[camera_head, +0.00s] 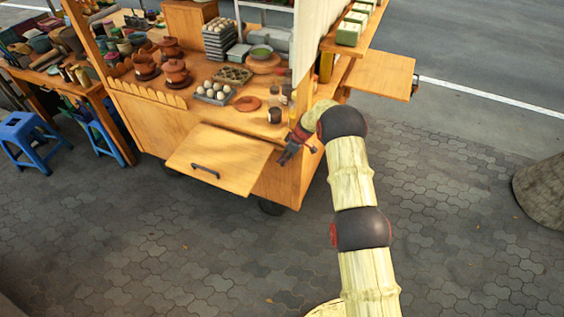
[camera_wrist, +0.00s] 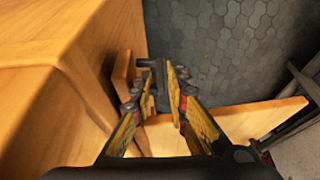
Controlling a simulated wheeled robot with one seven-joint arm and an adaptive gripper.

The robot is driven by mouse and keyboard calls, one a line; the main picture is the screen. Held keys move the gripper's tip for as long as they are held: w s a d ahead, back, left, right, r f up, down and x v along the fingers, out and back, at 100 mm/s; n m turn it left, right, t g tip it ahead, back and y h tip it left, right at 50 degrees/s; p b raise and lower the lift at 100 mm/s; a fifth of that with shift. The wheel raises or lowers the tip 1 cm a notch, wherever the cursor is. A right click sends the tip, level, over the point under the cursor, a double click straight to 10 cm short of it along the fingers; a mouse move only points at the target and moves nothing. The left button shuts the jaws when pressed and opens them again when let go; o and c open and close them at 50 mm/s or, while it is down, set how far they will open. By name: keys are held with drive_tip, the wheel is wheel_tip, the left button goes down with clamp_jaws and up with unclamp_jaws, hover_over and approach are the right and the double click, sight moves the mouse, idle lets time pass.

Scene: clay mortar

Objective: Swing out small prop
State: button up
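The cart's wooden flap (camera_head: 225,158) with a dark handle (camera_head: 205,171) stands out from the cart's near side. My gripper (camera_head: 287,156) is low beside the cart's near right corner, just right of the flap. In the wrist view my gripper (camera_wrist: 160,88) has its two fingers apart. A short narrow wooden piece (camera_wrist: 121,74), which may be the small prop, sticks out from the cart wall, just left of the left finger. I cannot tell whether they touch. A wooden panel (camera_wrist: 235,120) crosses behind the fingers. The prop cannot be made out in the head view.
The cart top (camera_head: 165,90) holds clay pots, an egg tray (camera_head: 214,94) and jars (camera_head: 275,115). A side shelf (camera_head: 380,73) juts out at the right. A blue stool (camera_head: 30,138) stands at the left. The paving (camera_head: 170,250) in front is clear.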

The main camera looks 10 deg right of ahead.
drive_tip(key=shift+x, duration=1.25)
drive_tip(key=shift+c, duration=0.8)
clamp_jaws()
drive_tip(key=shift+a, duration=0.1)
